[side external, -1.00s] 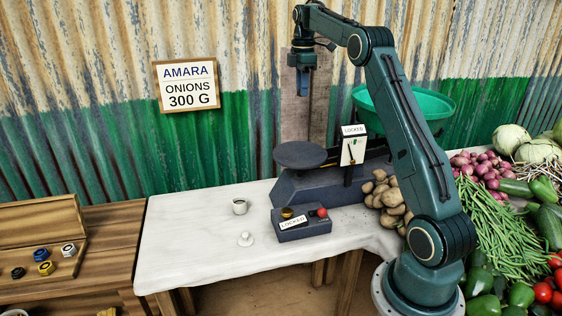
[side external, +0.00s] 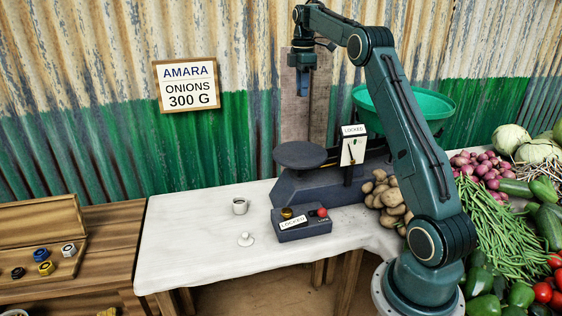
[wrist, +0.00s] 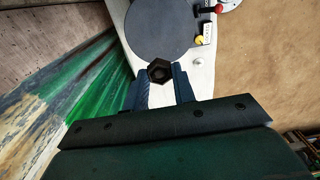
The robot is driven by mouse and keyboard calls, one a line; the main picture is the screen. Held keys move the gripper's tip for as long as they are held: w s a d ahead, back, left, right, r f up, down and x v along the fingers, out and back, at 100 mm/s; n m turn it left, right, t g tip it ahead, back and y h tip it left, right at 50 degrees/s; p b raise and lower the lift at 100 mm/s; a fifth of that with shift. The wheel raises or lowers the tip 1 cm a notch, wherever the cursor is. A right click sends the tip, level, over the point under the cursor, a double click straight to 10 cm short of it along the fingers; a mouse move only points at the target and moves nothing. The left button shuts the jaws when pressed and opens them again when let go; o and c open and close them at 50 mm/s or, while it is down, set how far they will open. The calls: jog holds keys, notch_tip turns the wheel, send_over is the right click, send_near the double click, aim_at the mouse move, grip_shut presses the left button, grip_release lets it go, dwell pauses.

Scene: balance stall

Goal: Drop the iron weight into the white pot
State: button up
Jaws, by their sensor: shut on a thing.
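My gripper (side external: 302,88) hangs high above the dark scale pan, pointing down. In the wrist view its two fingers (wrist: 159,88) are shut on a dark hexagonal iron weight (wrist: 159,70). The weight is too dark and small to make out clearly in the side view. I cannot make out the pot in the wrist view.
The scale's round pan (side external: 300,155) lies below my gripper. A grey box (side external: 302,232) with a LOCKED label, a brass button and a red knob stands in front. Potatoes (side external: 388,195) lie right of the scale.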

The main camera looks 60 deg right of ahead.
jog(key=shift+f, duration=0.1)
jog(key=w+a+f+n, duration=0.2)
jog(key=w+a+f, duration=0.1)
jog(key=w+f, duration=0.3)
jog(key=w+a+f+n, duration=0.1)
jog(key=w+a+f, duration=0.25)
jog(key=f, duration=0.55)
jog(key=n, duration=0.3)
send_near(240, 206)
jog(key=shift+w+d, duration=0.8)
jog(key=shift+d, duration=0.15)
jog(key=shift+f, duration=0.25)
jog(key=shift+f, duration=2)
jog(key=shift+f, duration=0.1)
jog(key=o, duration=1)
jog(key=shift+o, duration=0.2)
